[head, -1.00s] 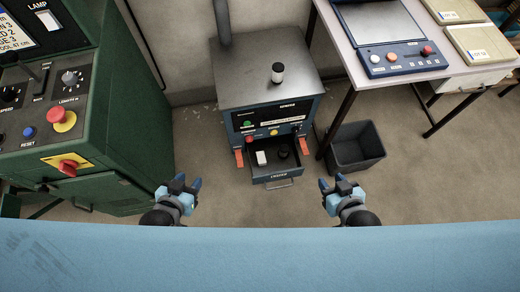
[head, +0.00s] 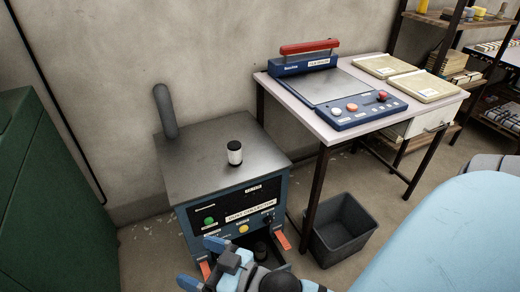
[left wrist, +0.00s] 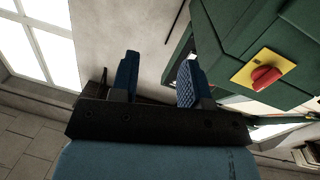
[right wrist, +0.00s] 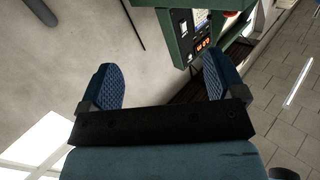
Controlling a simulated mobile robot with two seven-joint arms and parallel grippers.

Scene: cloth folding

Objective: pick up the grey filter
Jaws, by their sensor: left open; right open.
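No item is plainly marked as the grey filter. My left gripper (left wrist: 155,80) is open and empty in the left wrist view, outside the head view.
A green cabinet (head: 40,200) is at the left. Shelves (head: 500,110) stand at far right.

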